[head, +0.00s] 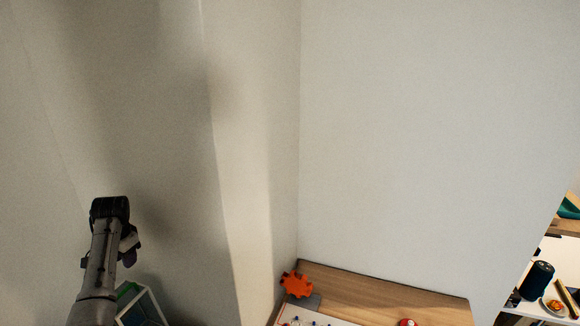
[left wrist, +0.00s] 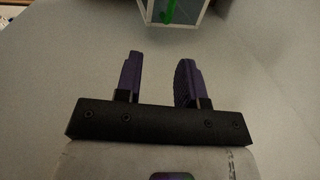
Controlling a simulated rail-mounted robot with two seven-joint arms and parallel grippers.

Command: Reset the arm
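My left arm comes up from the bottom left in the head view, close to the pale wall. Its gripper (head: 126,258) is partly hidden behind the wrist there. In the left wrist view the two dark purple fingers of my left gripper (left wrist: 158,78) stand apart with nothing between them. My right gripper shows in neither view.
A white-framed box (head: 145,308) with green inside is behind my left arm. A wooden surface (head: 385,288) at the bottom holds an orange gear-shaped thing (head: 297,284) and a red object (head: 407,322). A dark cylinder (head: 537,281) stands far right.

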